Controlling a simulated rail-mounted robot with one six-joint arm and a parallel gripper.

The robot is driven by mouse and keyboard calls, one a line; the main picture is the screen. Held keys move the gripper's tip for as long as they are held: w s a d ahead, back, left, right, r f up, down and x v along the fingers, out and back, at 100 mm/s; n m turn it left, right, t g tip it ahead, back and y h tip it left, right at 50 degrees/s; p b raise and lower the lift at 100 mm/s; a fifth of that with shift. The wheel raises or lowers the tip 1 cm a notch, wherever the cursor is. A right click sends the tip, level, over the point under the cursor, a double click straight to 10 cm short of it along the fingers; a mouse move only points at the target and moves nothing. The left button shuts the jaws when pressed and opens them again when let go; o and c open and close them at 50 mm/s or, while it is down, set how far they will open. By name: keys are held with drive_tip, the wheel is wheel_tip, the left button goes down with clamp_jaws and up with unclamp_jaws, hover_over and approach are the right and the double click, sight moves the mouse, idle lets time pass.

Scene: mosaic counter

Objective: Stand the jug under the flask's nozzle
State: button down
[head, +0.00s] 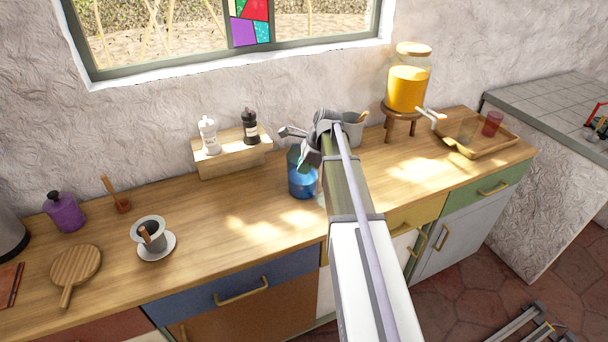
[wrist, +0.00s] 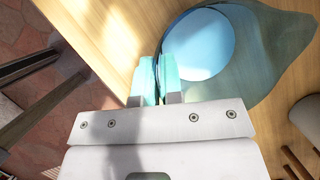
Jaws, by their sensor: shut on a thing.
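The jug (head: 302,181) is blue, see-through and upright, over the middle of the counter; I cannot tell whether its base touches the wood. Its upper part is partly hidden by my arm in the head view. In the wrist view the jug (wrist: 200,45) lies just beyond my fingers, its wider rim reaching right. My gripper (wrist: 158,78) is shut on the jug's near side, likely its handle, which the fingers mostly hide. The flask (head: 408,88) is a glass jar of orange liquid on a round wooden stand at the back right. Its nozzle (head: 432,115) points forward and right.
A grey pot (head: 352,130) with utensils stands behind my arm. A wooden tray (head: 462,150) holding a red cup (head: 492,123) lies right of the flask. A small shelf (head: 230,160) bears two bottles. Counter in front of the stand (head: 402,116) is clear.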

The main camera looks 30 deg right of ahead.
drive_tip(key=shift+r, duration=0.15)
drive_tip(key=shift+f, duration=0.2)
drive_tip(key=c, duration=1.3)
unclamp_jaws()
drive_tip(key=shift+o, duration=0.2)
